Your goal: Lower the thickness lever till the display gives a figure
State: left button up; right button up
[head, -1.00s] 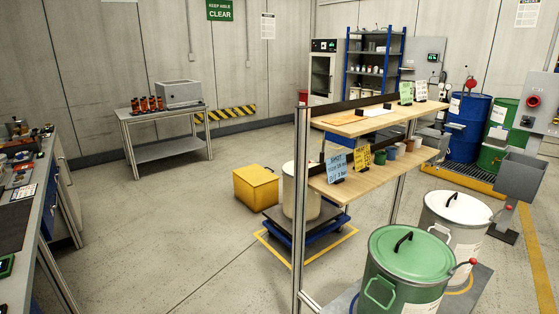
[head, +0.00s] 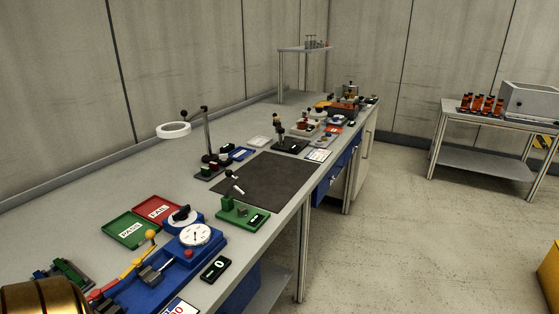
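A small green gauge (head: 242,212) stands on the bench in front of a dark mat. A thin lever (head: 235,183) with a pale end rises tilted above it. A small dark display (head: 257,218) sits on its right side; its reading is too small to make out. Nearer, a blue device (head: 188,262) carries a round white dial and a yellow-knobbed lever (head: 150,236). A black display (head: 216,269) beside it seems to show 0. I cannot tell for certain which lever is the thickness lever. Neither gripper is in view.
Green PASS (head: 131,230) and red FAIL (head: 158,209) trays lie behind the blue device. A ring lamp (head: 174,130) stands over the bench (head: 70,212). Small tools crowd its far end. A brass-coloured rounded thing (head: 40,297) fills the bottom left corner.

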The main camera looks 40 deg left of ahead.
aim_at(229, 174)
jog(key=i+l+u, duration=0.1)
jog(key=i+u, duration=0.2)
jog(key=i, duration=1.3)
jog(key=i+u, duration=0.3)
jog(key=u, duration=0.15)
jog(key=i+u, duration=0.25)
jog(key=u, duration=0.15)
jog(key=i+l+u, duration=0.25)
jog(key=u, duration=0.2)
jog(key=i+l+u, duration=0.25)
jog(key=u, duration=0.15)
